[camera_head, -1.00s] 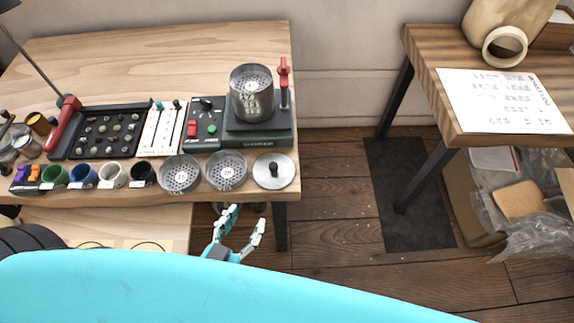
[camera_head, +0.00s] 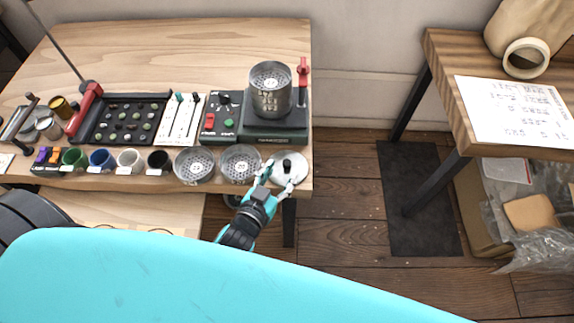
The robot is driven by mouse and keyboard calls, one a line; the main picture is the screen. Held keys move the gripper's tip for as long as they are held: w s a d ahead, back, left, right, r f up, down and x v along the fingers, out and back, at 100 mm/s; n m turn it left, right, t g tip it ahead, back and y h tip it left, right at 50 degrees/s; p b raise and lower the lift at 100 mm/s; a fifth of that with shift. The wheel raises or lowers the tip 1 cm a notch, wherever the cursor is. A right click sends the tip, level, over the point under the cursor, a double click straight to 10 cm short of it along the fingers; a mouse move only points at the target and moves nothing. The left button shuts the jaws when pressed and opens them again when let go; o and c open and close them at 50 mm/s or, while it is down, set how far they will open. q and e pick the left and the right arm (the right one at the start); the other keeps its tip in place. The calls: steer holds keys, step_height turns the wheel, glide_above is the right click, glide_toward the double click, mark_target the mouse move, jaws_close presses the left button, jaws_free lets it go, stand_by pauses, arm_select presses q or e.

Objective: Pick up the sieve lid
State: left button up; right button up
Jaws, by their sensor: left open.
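The sieve lid (camera_head: 293,175) is a flat silver disc with a dark knob, lying at the front right corner of the left table. My left gripper (camera_head: 278,176) is open at the lid's left front side. Its fingers overlap the lid in the picture; I cannot tell whether they touch it. Two perforated sieves, one in the middle (camera_head: 240,163) and one farther left (camera_head: 194,165), lie left of the lid. A metal sieve stack (camera_head: 270,90) stands on the dark shaker machine (camera_head: 262,134) behind it. My right gripper is not in view.
Several coloured cups, including a black one (camera_head: 158,161), line the table's front edge. A button panel (camera_head: 221,117) and a bean tray (camera_head: 124,122) stand behind them. A second table (camera_head: 452,62) with a paper sheet (camera_head: 517,111) is at right, across a floor gap.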

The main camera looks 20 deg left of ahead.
mark_target(287, 163)
arm_select(q)
steer(key=x, duration=0.4)
steer(key=shift+a+f, duration=0.1)
steer(key=shift+a, duration=0.1)
steer(key=shift+s, duration=0.1)
jaws_close()
